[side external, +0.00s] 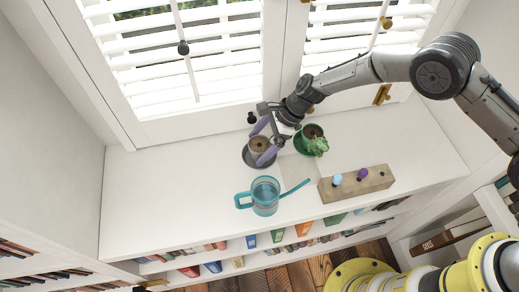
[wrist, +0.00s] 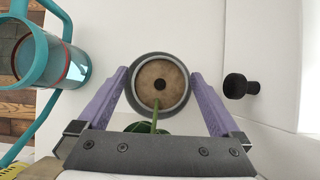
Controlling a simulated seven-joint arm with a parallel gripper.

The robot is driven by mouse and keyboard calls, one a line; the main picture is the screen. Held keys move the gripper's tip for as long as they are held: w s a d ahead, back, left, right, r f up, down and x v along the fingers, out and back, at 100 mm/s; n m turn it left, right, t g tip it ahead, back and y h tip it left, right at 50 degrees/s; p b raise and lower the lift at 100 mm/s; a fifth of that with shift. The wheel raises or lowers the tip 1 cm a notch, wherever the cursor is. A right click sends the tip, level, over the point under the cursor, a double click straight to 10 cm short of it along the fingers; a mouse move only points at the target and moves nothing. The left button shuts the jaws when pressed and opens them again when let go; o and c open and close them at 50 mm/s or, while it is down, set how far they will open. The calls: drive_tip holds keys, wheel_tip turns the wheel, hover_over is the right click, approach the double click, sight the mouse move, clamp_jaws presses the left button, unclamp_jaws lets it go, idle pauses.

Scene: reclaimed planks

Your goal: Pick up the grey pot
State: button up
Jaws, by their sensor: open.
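My gripper (side external: 257,147) is open, with one purple finger on either side of the pot. In the wrist view my gripper (wrist: 160,76) frames the pot, the fingers close to its sides; I cannot tell if they touch. A green stem (wrist: 155,118) overlaps the rim's lower edge, partly hidden by my gripper.
A wooden block (side external: 375,183) with blue and purple pegs is at right. The ledge's left part is clear.

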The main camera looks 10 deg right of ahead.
sight(251, 146)
drive_tip(key=shift+c, duration=0.3)
drive_tip(key=shift+a, duration=0.1)
clamp_jaws()
drive_tip(key=shift+r, duration=0.1)
drive_tip(key=shift+r, duration=0.5)
wheel_tip(251, 146, up, 2)
drive_tip(key=shift+r, duration=0.15)
drive_tip(key=s+d+r, duration=0.9)
drive_tip(key=s+r, duration=0.1)
drive_tip(key=r, duration=0.2)
drive_tip(key=shift+s+r, duration=0.25)
drive_tip(key=shift+s, duration=0.15)
